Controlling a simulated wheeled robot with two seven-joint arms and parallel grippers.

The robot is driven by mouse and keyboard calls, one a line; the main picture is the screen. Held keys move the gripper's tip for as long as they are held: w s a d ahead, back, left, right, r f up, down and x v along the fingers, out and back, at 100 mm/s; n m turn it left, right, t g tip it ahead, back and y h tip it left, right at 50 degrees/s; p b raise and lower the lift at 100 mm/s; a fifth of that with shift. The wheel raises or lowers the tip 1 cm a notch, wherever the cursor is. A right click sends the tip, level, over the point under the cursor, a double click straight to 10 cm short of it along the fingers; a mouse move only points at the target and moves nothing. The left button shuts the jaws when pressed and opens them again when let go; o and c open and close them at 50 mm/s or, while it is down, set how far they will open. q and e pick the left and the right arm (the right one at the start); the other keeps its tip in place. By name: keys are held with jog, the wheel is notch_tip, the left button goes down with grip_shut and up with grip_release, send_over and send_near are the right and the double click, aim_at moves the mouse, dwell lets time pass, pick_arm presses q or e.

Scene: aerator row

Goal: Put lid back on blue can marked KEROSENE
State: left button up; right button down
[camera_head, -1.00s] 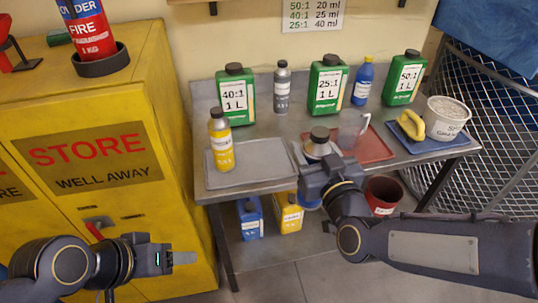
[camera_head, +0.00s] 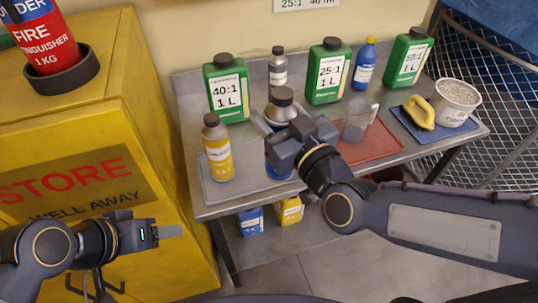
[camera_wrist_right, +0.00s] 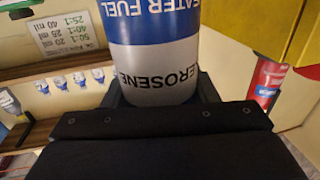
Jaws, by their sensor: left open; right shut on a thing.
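The kerosene can (camera_head: 283,112) is silver-grey with a blue band, and a round dark cap-like top shows on it in the head view. In the right wrist view, part of its KEROSENE lettering (camera_wrist_right: 160,86) shows upside down under the blue band. My right gripper (camera_head: 288,145) is shut on the can's side and hides its middle. The can stands upright at the right part of the grey mat (camera_head: 245,186); I cannot tell if it touches the mat. My left gripper (camera_head: 166,232) is open and empty, in front of the yellow cabinet. I see no loose lid.
A yellow bottle (camera_head: 218,152) stands on the grey mat, left of the can. A clear jug (camera_head: 358,122) stands on the red mat (camera_head: 382,148). Green bottles (camera_head: 229,92), a grey bottle (camera_head: 278,68) and a blue bottle (camera_head: 364,66) line the back. The yellow cabinet (camera_head: 150,130) bounds the left.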

jog(key=w+a+f, duration=0.1)
jog(key=w+f, duration=0.8)
jog(key=w, duration=0.4)
jog(key=shift+w+a+f+p, duration=0.2)
jog(key=shift+w+p, duration=0.1)
jog(key=shift+p, duration=0.15)
jog(key=f, duration=0.3)
jog(key=shift+w+f, duration=0.2)
jog(key=shift+f, duration=0.2)
